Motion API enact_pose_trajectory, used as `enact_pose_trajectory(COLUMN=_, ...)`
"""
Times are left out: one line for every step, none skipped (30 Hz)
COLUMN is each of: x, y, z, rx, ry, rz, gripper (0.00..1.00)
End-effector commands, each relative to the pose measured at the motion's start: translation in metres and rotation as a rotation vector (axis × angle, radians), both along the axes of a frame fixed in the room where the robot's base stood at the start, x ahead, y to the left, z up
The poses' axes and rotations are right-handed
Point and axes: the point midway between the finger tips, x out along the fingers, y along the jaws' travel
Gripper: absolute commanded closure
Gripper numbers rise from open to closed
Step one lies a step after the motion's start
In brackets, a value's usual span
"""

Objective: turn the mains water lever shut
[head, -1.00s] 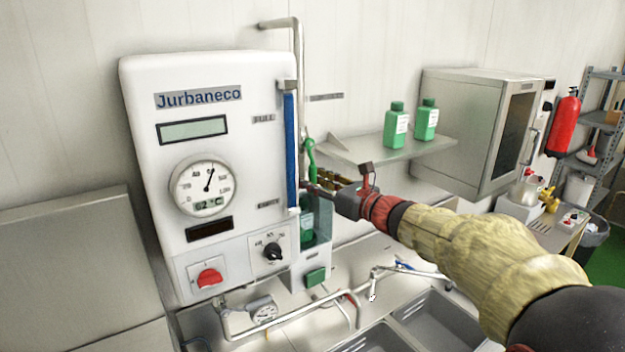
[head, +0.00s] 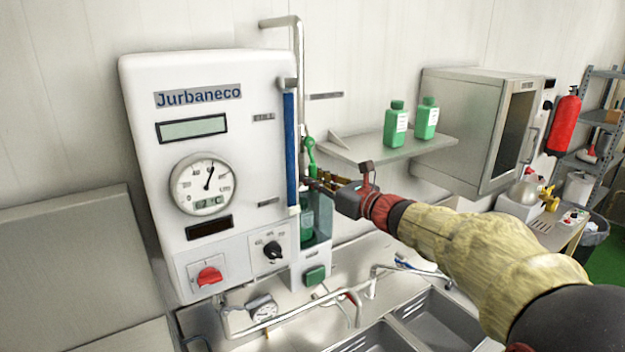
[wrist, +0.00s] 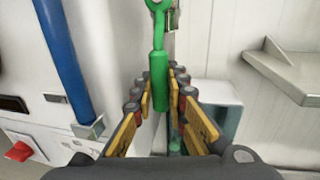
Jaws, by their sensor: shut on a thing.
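The green lever (head: 310,147) is on the vertical pipe just right of the white kettle unit. Its ring-shaped upper end and thick grip hang roughly downright in the wrist view (wrist: 159,80). My gripper (wrist: 160,92) is shut on the lower grip of the lever, with a yellow-padded finger on each side. In the head view my gripper (head: 318,184) reaches in from the right, and its fingers partly hide the lever's lower end.
The white unit (head: 222,130) with a blue tube (head: 290,150) stands close left of the lever. A shelf (head: 385,148) with two green bottles (head: 397,124) is at the right. Sinks and a faucet (head: 372,283) lie below. A steel cabinet (head: 470,125) stands farther right.

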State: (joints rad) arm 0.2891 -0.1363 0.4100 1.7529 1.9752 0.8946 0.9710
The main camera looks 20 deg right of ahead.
Motion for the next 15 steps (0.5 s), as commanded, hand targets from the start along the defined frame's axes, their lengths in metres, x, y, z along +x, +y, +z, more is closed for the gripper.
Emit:
enact_pose_trajectory(x=0.0, y=0.0, z=-0.0001, rx=0.0, ry=0.0, rz=0.0, gripper=1.0)
enact_pose_trajectory(x=0.0001, y=0.0, z=-0.0002, rx=0.0, ry=0.0, rz=0.0, gripper=1.0)
enact_pose_trajectory(x=0.0001, y=0.0, z=-0.0002, rx=0.0, ry=0.0, rz=0.0, gripper=1.0)
enact_pose_trajectory(x=0.0001, y=0.0, z=-0.0002, rx=0.0, ry=0.0, rz=0.0, gripper=1.0)
enact_pose_trajectory(x=0.0001, y=0.0, z=-0.0002, rx=0.0, ry=0.0, rz=0.0, gripper=1.0)
enact_pose_trajectory(x=0.0, y=0.0, z=-0.0002, rx=0.0, ry=0.0, rz=0.0, gripper=1.0)
enact_pose_trajectory(x=0.0, y=0.0, z=-0.0002, rx=0.0, ry=0.0, rz=0.0, gripper=1.0)
enact_pose_trajectory(x=0.0001, y=0.0, z=-0.0002, rx=0.0, ry=0.0, rz=0.0, gripper=1.0)
enact_pose_trajectory(x=0.0, y=-0.0001, z=-0.0002, rx=-0.001, ry=0.0, rz=0.0, gripper=1.0)
enact_pose_trajectory(x=0.0001, y=-0.0002, z=-0.0002, rx=-0.002, ry=-0.001, rz=0.0, gripper=1.0)
enact_pose_trajectory(x=0.0002, y=-0.0004, z=-0.0003, rx=-0.004, ry=-0.001, rz=0.0, gripper=1.0)
enact_pose_trajectory(x=0.0004, y=-0.0008, z=-0.0005, rx=-0.007, ry=-0.003, rz=0.0, gripper=1.0)
enact_pose_trajectory(x=0.0005, y=-0.0013, z=-0.0006, rx=-0.012, ry=-0.005, rz=0.0, gripper=1.0)
enact_pose_trajectory(x=0.0007, y=-0.0019, z=-0.0007, rx=-0.018, ry=-0.007, rz=0.0, gripper=1.0)
enact_pose_trajectory(x=0.001, y=-0.0029, z=-0.0009, rx=-0.029, ry=-0.01, rz=-0.001, gripper=1.0)
